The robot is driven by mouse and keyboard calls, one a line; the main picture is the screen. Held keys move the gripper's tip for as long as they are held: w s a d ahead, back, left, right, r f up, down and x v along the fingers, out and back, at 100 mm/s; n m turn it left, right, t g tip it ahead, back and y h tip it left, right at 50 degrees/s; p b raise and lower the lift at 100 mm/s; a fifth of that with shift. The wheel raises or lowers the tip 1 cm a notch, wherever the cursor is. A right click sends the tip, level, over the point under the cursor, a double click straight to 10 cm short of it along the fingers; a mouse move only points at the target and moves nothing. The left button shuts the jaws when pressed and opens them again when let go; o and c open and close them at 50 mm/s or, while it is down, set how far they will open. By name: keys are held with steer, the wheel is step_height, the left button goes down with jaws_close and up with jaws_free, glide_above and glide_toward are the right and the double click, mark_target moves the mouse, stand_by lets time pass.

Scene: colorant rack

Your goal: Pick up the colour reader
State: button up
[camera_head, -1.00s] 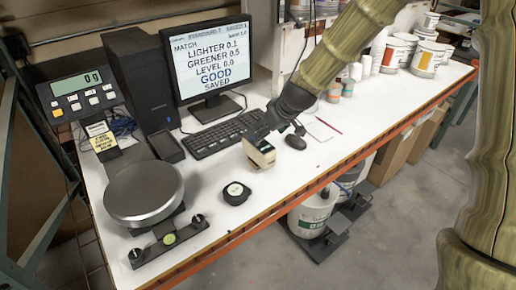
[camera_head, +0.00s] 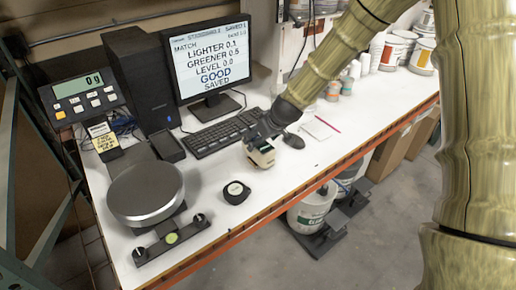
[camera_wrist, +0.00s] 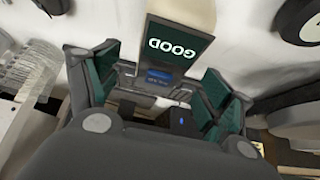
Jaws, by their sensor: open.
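The colour reader (camera_head: 262,156) is a small cream-white device on the white table, in front of the keyboard. In the wrist view the colour reader (camera_wrist: 180,38) shows its dark screen reading "GOOD", with a blue mark near its lower end. My gripper (camera_head: 262,140) is low over the reader, coming from the upper right. In the wrist view my gripper (camera_wrist: 163,86) is open, with dark green pads on either side of the reader's lower end. I cannot tell whether the pads touch it.
A black round puck-like item (camera_head: 236,192) lies in front of the reader. A scale (camera_head: 145,190) stands at the left. The keyboard (camera_head: 222,132) and mouse (camera_head: 293,140) are behind.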

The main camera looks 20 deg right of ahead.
steer(key=shift+p+x, duration=0.35)
steer(key=shift+x, duration=0.85)
steer(key=shift+c, duration=0.4)
steer(key=c, duration=1.4)
steer(key=shift+c, duration=1.4)
steer(key=shift+w+r, duration=0.1)
steer(key=shift+r, duration=0.05)
